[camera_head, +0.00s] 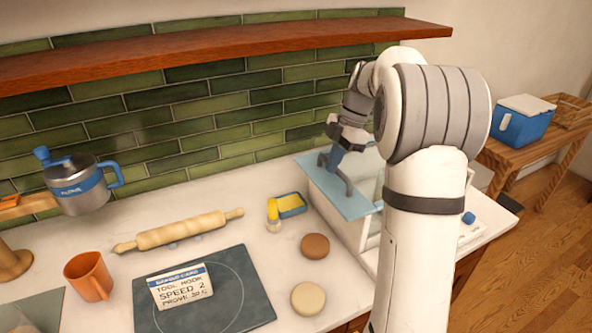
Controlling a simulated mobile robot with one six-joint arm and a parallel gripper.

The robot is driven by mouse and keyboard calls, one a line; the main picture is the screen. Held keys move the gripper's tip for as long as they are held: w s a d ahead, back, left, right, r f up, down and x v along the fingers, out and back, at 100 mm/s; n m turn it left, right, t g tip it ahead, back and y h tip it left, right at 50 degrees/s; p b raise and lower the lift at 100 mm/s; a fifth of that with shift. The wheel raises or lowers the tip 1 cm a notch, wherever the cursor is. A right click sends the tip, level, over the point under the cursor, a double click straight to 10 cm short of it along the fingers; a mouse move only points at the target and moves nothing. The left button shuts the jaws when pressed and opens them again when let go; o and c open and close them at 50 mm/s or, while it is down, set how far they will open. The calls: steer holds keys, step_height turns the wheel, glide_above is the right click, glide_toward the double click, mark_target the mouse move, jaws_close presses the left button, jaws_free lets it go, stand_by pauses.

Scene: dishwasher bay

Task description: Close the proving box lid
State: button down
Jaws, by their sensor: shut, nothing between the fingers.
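The proving box (345,228) is a pale, white-edged box at the right end of the counter. Its light blue lid (318,183) is a flat panel over the box's left part. My arm hides much of the box's right side, so I cannot tell how far the lid stands open. My gripper (336,172) is shut and empty, just over the lid. Its blue-grey fingers point down at the panel; whether they touch it is unclear.
A rolling pin (180,231) lies farther left. A wooden shelf (220,42) overhangs the back wall.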

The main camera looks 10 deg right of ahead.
steer(key=shift+w+d+p, duration=0.1)
steer(key=shift+w+d, duration=0.1)
steer(key=shift+d, duration=0.7)
steer(key=shift+w+d+p, duration=0.1)
steer(key=shift+w+d, duration=0.15)
steer(key=shift+d, duration=0.65)
steer(key=shift+w+d+p, duration=0.1)
steer(key=shift+w+d, duration=0.1)
steer(key=shift+d, duration=0.7)
steer(key=a, duration=0.1)
steer(key=a+r, duration=0.1)
steer(key=s+a+b, duration=0.1)
steer(key=shift+a+r, duration=0.3)
steer(key=shift+a, duration=0.05)
step_height(320, 180, up, 9)
glide_above(350, 177)
steer(key=shift+a+f, duration=0.2)
steer(key=shift+a, duration=0.15)
steer(key=s+a+f+m+t+h, duration=0.1)
steer(key=s+a+f+m, duration=0.3)
steer(key=s+m, duration=0.3)
steer(key=s+a+f+m+t+h, duration=0.1)
steer(key=s+a+f+m, duration=0.3)
steer(key=s, duration=0.7)
steer(key=s+a+f+m+t+h, duration=0.1)
steer(key=s+a+f+m, duration=0.3)
steer(key=s+m, duration=0.5)
steer(key=shift+s+a+f+m+t+h, duration=0.3)
steer(key=shift+s+a+f+t+h, duration=0.15)
steer(key=shift+s+a, duration=0.2)
